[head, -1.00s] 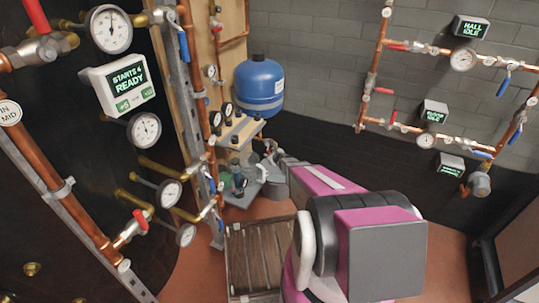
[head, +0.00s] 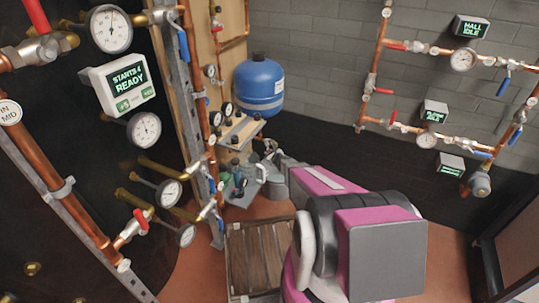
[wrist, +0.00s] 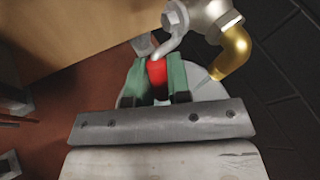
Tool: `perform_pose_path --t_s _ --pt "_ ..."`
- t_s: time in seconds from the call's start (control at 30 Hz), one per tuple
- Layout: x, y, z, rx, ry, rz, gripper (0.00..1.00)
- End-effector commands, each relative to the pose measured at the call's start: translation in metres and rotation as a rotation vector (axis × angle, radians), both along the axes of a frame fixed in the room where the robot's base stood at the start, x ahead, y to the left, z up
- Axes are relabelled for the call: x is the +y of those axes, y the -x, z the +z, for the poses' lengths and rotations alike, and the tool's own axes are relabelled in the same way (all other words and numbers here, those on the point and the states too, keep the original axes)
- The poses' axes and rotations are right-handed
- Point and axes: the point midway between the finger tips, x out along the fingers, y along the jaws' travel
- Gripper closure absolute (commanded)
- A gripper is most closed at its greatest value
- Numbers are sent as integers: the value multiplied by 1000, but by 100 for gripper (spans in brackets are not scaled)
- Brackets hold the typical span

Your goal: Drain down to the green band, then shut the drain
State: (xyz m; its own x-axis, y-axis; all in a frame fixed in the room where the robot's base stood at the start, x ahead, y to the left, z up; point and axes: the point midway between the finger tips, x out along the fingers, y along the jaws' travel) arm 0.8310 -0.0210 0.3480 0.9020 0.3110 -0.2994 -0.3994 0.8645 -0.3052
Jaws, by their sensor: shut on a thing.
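In the wrist view my gripper (wrist: 157,88) has its two green fingers closed on a red valve handle (wrist: 157,72). The handle joins a grey metal valve body (wrist: 200,16), with a curved brass outlet (wrist: 236,50) to its right. A round pale surface lies behind and below the fingers. In the head view my pink and grey arm reaches to the back, near a blue tank (head: 259,86), and the gripper end is small and partly hidden by the arm. No green band can be made out on a gauge at this size.
A copper pipe frame with gauges (head: 111,30) and a display reading "STARTS 4 READY" (head: 120,86) stands at the left. More pipes and displays (head: 471,27) hang on the back wall at the right. A slatted wooden crate (head: 255,262) is on the floor.

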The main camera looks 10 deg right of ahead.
Motion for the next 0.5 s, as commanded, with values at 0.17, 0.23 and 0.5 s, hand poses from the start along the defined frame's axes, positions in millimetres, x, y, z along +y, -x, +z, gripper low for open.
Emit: perform_pose_path --t_s 0.17,0.23,0.5 --pt "4 -4 -5 -69 -97 -1 100" --pt "5 -5 -7 -101 -142 0 100" --pt "13 -11 -9 -225 -309 0 100"
